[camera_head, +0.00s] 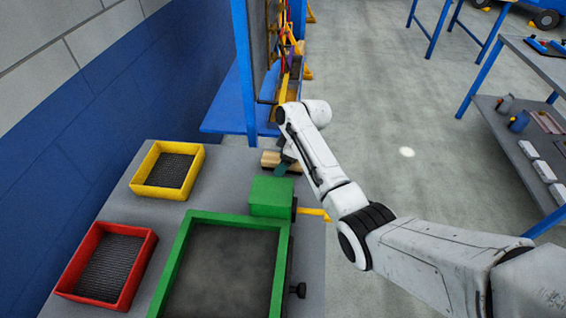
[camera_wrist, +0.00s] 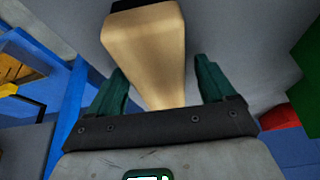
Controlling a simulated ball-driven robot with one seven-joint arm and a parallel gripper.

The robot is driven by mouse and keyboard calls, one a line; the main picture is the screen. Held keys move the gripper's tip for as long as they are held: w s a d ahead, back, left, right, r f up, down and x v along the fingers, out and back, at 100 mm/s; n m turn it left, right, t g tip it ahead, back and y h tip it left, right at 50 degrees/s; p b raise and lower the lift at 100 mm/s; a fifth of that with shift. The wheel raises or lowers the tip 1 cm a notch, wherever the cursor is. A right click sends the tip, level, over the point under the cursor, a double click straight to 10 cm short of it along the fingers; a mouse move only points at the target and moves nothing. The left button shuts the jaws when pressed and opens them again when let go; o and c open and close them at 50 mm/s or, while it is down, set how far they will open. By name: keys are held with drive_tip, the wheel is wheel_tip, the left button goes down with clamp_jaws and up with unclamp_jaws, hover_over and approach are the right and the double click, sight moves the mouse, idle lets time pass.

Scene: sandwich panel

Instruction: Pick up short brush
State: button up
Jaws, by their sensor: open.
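A light wooden block-like piece with a dark end, which looks like the short brush (camera_wrist: 150,45), lies on the grey table in the wrist view. It reaches down between the two dark green fingers of my gripper (camera_wrist: 162,80). The fingers are open, one on each side, with a gap visible on both sides. In the head view, the wooden piece (camera_head: 268,158) lies at the far end of the table, beside my gripper (camera_head: 283,167), partly hidden by it. Its bristles cannot be made out.
A green box (camera_head: 271,194) stands close in front of my gripper, adjoining a large green-rimmed tray (camera_head: 184,255). A yellow tray (camera_head: 199,157) and a red tray (camera_head: 147,258) sit to the left. A blue post (camera_head: 245,75) rises behind the table.

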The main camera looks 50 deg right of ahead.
drive_tip(key=shift+c, duration=0.3)
drive_tip(key=c, duration=1)
wheel_tip(320, 180, up, 10)
drive_tip(key=shift+r+b, duration=0.1)
drive_tip(key=shift+b, duration=0.2)
